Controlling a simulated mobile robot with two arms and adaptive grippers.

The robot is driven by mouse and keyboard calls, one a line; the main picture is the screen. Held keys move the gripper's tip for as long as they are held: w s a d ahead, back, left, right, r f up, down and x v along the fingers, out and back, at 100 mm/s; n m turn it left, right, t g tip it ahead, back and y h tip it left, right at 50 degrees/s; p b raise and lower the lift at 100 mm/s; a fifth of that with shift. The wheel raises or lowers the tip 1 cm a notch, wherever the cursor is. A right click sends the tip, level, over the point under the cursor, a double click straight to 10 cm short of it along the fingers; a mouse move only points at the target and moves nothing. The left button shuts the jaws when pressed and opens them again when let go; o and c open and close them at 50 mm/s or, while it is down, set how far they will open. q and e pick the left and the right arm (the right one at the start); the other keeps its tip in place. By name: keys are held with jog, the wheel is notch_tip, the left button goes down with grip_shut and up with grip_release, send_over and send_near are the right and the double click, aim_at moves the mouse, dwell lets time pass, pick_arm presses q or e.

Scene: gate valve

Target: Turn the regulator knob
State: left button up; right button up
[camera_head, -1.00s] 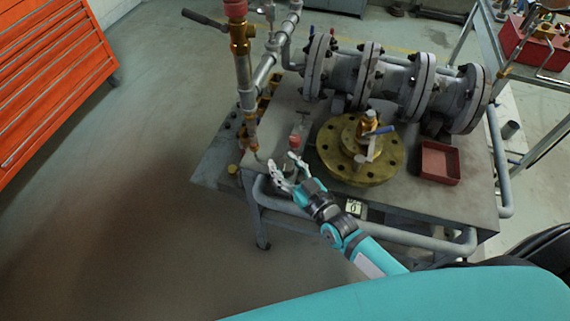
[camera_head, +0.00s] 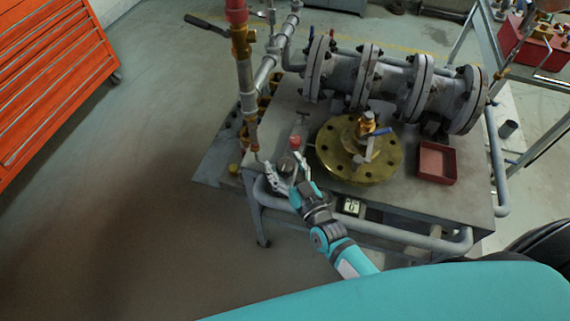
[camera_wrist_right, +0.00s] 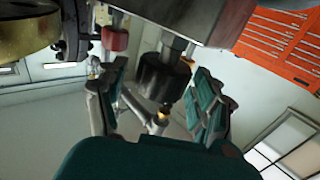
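My right gripper (camera_head: 279,158) reaches in from the lower right to the near left edge of the workbench in the head view. Its fingers are spread apart. In the right wrist view, a black cylindrical knob (camera_wrist_right: 165,78) on a metal stem sits between the open fingers (camera_wrist_right: 158,100), a little beyond the tips as far as I can tell. I see no clear contact with it. In the head view the knob is small and mostly hidden by the fingers. A red cap (camera_head: 295,142) stands just behind the gripper. My left gripper is not in view.
A vertical pipe (camera_head: 246,90) with a red top rises left of the gripper. A round brass flange (camera_head: 335,165) lies to the right, beside a red tray (camera_head: 437,162). A large grey flanged pipe (camera_head: 393,80) runs along the back. Floor is clear at left.

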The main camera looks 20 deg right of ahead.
jog(key=s+d, duration=0.2)
jog(key=s, duration=0.9)
jog(key=shift+s, duration=0.4)
